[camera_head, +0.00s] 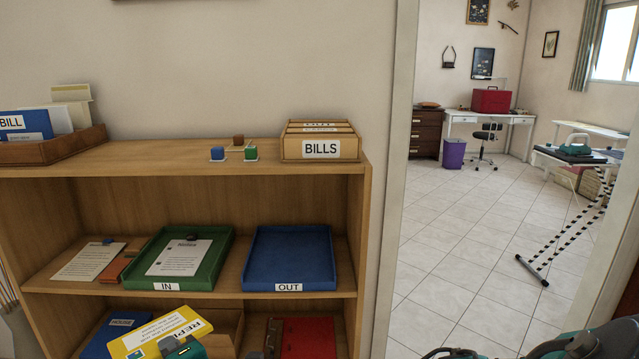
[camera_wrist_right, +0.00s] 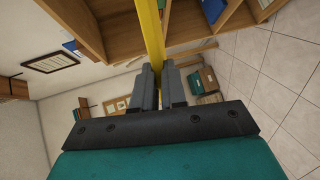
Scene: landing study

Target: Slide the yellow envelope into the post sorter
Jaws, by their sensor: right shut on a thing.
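The yellow envelope (camera_head: 152,331), with a white label, is low at the left in the head view, tilted in front of the lower shelf. My right gripper (camera_head: 172,346) is shut on its near edge. In the right wrist view the envelope (camera_wrist_right: 152,35) shows edge-on as a yellow strip between the fingers (camera_wrist_right: 160,88). A wooden sorter (camera_head: 320,149) labelled BILLS stands on the bookcase top at the right end, well above the envelope. Upright dividers with more labels show behind its front. My left gripper is not in view.
The bookcase top (camera_head: 190,154) also holds small coloured blocks (camera_head: 236,152) and a brown tray (camera_head: 60,150) of papers at the left. Below are a green IN tray (camera_head: 220,262) and a blue OUT tray (camera_head: 290,230). A red binder (camera_head: 300,338) is lower down. A doorway opens right.

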